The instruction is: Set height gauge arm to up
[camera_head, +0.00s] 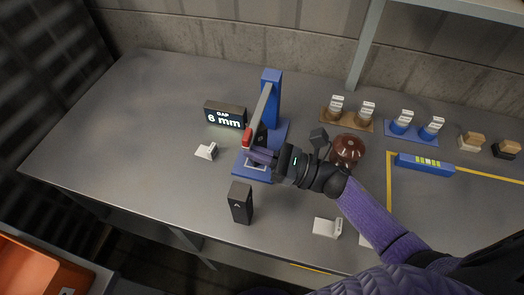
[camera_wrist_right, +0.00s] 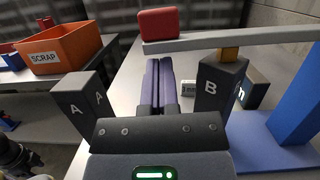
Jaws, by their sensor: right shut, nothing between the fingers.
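The height gauge has a blue upright (camera_head: 271,98) on a blue base. Its grey arm (camera_head: 260,105) reaches out from the upright to a red end grip (camera_head: 247,136). The wrist view shows the grey arm (camera_wrist_right: 235,39) nearly level, with the red grip (camera_wrist_right: 159,24) on its end. A brass tip (camera_wrist_right: 228,54) under the arm meets or nearly meets the top of dark block B (camera_wrist_right: 216,88). My right gripper (camera_head: 252,154) is shut and empty. Its purple fingers (camera_wrist_right: 159,85) lie below the red grip; I cannot tell whether they touch it. My left gripper is out of view.
A display (camera_head: 225,115) reads "GAP 6 mm". Dark block A (camera_head: 240,203) stands near the table's front. A reddish-brown round insulator (camera_head: 347,150) sits beside my wrist. White label pieces (camera_head: 206,151) lie about. An orange scrap bin (camera_wrist_right: 62,47) stands off the table. The table's left is clear.

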